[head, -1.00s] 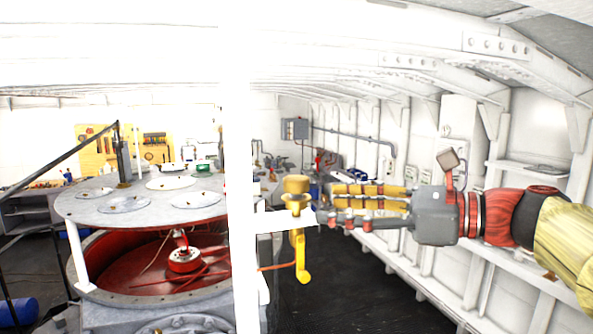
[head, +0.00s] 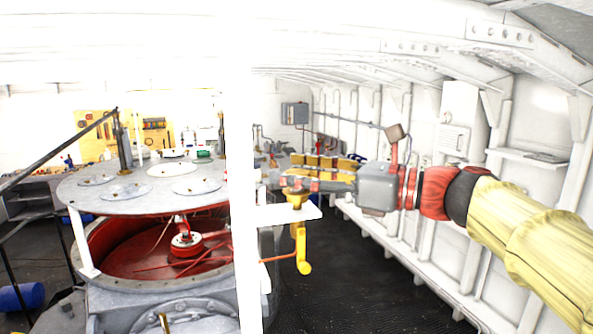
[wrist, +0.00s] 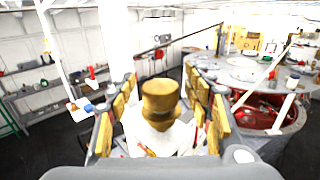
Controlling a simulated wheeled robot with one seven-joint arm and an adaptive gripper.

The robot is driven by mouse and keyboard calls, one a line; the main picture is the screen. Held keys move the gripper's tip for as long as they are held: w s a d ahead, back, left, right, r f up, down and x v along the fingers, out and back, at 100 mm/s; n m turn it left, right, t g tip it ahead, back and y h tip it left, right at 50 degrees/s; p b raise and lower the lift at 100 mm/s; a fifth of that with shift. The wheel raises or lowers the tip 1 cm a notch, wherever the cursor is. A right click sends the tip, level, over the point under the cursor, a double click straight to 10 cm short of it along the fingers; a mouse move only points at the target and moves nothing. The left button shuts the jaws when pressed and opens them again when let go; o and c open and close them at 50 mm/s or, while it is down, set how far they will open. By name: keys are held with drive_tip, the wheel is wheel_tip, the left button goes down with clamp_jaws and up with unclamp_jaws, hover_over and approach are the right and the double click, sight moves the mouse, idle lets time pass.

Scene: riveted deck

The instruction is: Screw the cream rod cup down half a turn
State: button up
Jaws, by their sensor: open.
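The rod cup (head: 297,199) looks golden tan here rather than cream. It stands upright at a white bracket (head: 312,213), above a yellow crank-shaped part (head: 302,247). My gripper (head: 285,172) reaches in from the right, level, at the cup's height or just above; its fingers hide the cup's top in the head view. In the wrist view my gripper (wrist: 160,74) is open, with the cup (wrist: 160,98) between its two padded fingers and a visible gap on each side. Whether either finger touches it, I cannot tell.
A white post (head: 243,150) stands just left of the cup. Further left is a large round grey machine (head: 140,200) with a red inside. The ribbed white wall (head: 400,240) runs along the right, with dark open floor (head: 350,260) between.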

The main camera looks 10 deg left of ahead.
drive_tip(key=c, duration=1.2)
